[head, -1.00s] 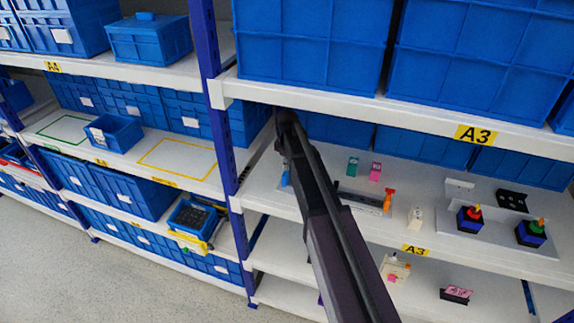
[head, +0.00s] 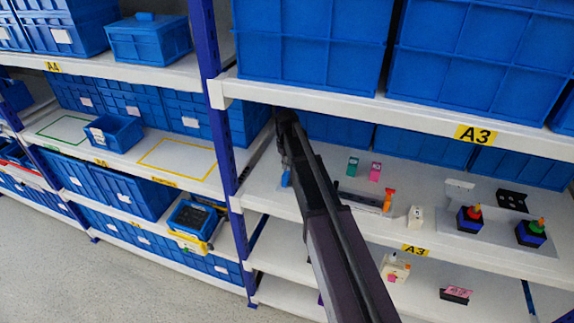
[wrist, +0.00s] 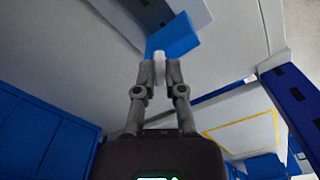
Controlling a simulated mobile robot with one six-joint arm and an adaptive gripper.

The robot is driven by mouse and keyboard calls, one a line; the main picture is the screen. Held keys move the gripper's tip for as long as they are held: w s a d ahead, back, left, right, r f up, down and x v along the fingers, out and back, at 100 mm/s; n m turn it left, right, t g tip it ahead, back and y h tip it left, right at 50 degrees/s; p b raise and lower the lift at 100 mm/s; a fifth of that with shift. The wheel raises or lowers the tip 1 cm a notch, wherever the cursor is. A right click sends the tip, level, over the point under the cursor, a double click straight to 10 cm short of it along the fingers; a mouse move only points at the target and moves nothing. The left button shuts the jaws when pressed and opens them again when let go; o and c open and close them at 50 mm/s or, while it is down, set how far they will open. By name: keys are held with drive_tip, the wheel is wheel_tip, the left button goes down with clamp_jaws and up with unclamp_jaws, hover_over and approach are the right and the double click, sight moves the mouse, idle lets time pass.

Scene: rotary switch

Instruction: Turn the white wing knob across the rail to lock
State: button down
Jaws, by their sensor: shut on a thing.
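The white wing knob (wrist: 159,57) shows in the wrist view between my fingertips, against a blue block (wrist: 174,38). My gripper (wrist: 159,72) is shut on the knob, with one finger on each side of it. Only a small part of the knob shows, so its exact angle cannot be told. In the head view a small blue part (head: 286,178) shows just left of my arm, on the middle shelf. My arm hides the gripper and the knob there. I cannot make out the rail for certain.
On the shelf (head: 262,190) to the right stand a green block (head: 352,166), a pink block (head: 375,171), an orange-handled piece (head: 388,199) and two blue boxes with coloured knobs (head: 470,218). A blue upright post (head: 222,150) stands close left of my arm. Blue bins line the back.

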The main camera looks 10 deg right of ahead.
drive_tip(key=m, duration=0.5)
drive_tip(key=shift+s+m, duration=0.1)
drive_tip(key=shift+m, duration=0.2)
drive_tip(key=m, duration=0.5)
drive_tip(key=shift+m, duration=0.3)
drive_tip(key=c, duration=0.7)
unclamp_jaws()
drive_tip(key=shift+n, duration=0.5)
